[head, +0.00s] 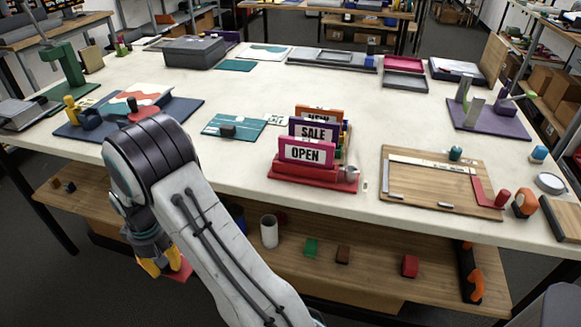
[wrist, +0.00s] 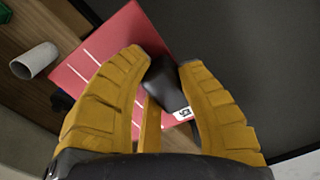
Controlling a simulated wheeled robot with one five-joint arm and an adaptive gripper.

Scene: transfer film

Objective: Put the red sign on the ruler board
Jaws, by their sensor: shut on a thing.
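The red sign (head: 180,269) is at my gripper (head: 160,264), low in front of the table's left front edge in the head view. In the wrist view the sign is a flat red plate (wrist: 85,72) with white lines and a dark block on it. My yellow fingers (wrist: 166,62) are shut on this dark block, which carries a small white label. The ruler board (head: 408,196) is a wooden board on the table's right half, with a pale ruler strip and a red angle piece on it. My gripper is far to its left and lower.
A red rack with OPEN and SALE signs (head: 306,152) stands left of the ruler board. A lower wooden shelf (head: 330,272) holds a white cup (head: 269,231) and small blocks. The table's front edge lies between my gripper and the tabletop. The board's middle is mostly bare.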

